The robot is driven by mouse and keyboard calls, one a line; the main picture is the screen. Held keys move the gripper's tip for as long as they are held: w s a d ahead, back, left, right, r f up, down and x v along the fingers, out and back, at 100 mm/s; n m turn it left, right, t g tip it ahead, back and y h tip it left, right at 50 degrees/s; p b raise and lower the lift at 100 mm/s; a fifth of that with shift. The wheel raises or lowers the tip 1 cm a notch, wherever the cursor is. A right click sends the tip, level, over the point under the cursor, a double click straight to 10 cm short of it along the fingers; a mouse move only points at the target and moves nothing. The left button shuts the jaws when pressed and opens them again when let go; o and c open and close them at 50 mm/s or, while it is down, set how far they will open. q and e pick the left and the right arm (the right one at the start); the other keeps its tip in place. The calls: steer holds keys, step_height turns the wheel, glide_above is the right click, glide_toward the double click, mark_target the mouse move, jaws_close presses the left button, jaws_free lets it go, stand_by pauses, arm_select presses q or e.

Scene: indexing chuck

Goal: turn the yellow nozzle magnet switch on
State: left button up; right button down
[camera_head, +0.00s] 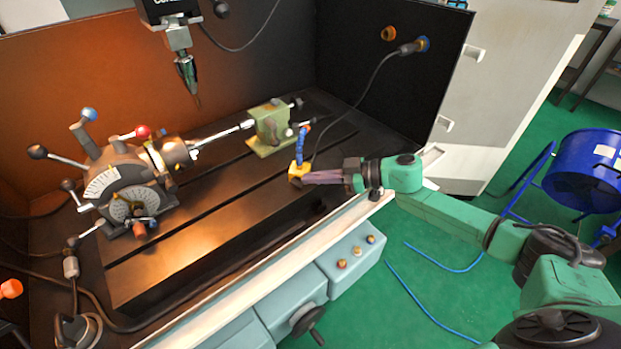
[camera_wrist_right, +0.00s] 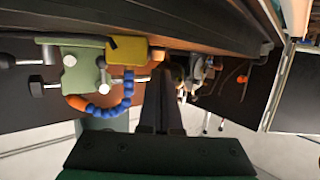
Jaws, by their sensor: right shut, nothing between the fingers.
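The yellow magnet block (camera_head: 297,171) stands on the dark machine bed near its front edge, with a blue segmented hose (camera_head: 300,146) rising to an orange nozzle tip. In the right wrist view the yellow block (camera_wrist_right: 127,50) is left of the fingers, with a small stub on its side toward them. The blue hose (camera_wrist_right: 125,98) curves below it. My right gripper (camera_head: 306,180) is shut and empty, its tips close beside the block. I cannot tell whether they touch, and the switch position is unclear. My left gripper is not in view.
A green tailstock (camera_head: 270,127) stands just behind the block. The indexing chuck (camera_head: 125,180) with its levers is at the left. A spindle tool (camera_head: 187,72) hangs above. A black cable (camera_head: 367,88) runs from the wall socket toward the block. The front bed is clear.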

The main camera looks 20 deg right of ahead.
steer(key=shift+w+a+f, duration=0.1)
steer(key=shift+a+f, duration=0.1)
steer(key=shift+f, duration=0.25)
steer(key=shift+w+a+f, duration=0.1)
steer(key=shift+a+f, duration=0.05)
steer(key=shift+f, duration=0.3)
